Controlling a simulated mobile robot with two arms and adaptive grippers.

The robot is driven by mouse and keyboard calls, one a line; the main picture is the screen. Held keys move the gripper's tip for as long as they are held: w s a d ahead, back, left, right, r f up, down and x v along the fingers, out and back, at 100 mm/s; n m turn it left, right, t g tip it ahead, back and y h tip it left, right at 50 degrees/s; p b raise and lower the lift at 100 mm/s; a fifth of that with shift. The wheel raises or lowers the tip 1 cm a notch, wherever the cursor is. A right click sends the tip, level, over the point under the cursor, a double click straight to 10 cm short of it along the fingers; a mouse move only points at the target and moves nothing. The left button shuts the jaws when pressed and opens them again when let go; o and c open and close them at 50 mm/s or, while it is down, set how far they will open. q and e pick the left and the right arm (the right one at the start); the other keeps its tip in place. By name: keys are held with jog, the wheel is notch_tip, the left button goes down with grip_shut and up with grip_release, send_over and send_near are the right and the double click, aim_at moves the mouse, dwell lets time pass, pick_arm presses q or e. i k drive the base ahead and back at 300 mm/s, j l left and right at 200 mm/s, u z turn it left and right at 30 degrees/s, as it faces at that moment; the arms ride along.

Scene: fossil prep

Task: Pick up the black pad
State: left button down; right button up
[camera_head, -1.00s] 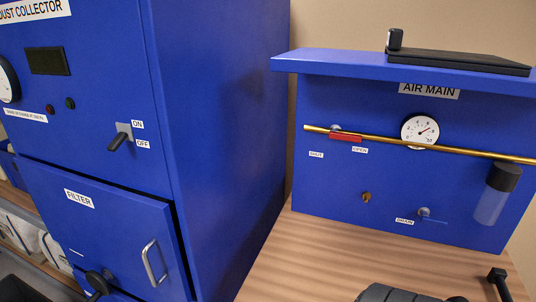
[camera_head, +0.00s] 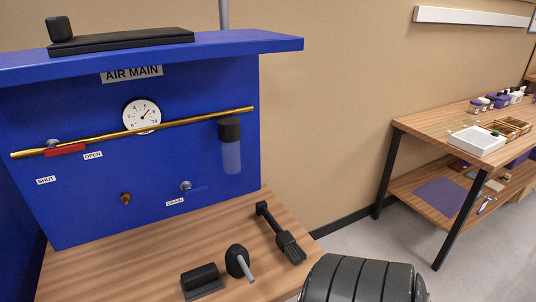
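A flat black slab (camera_head: 125,40), which looks like the black pad, lies on the top ledge of the blue air main panel at the upper left. A small black block (camera_head: 59,29) stands at its left end. Another black piece, a block on a thin flat base (camera_head: 201,281), lies on the wooden bench below. I cannot tell for certain which one is called the pad. Neither of my grippers is in view, and nothing touches either black piece.
The blue panel (camera_head: 80,205) carries a gauge (camera_head: 142,114), a brass pipe and a red handle (camera_head: 65,150). A black blower bulb (camera_head: 238,262) and a black brush (camera_head: 282,236) lie on the bench (camera_head: 110,265). A second table (camera_head: 425,125) stands at the right, across open floor.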

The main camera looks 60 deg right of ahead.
aim_at(202, 280)
jog(key=k+l+z, duration=0.1)
jog(key=z, duration=1.1)
jog(key=u, duration=2.1)
jog(key=k+l+u, duration=0.65)
jog(key=k, duration=0.35)
jog(key=k+l, duration=0.15)
jog(key=k, duration=0.2)
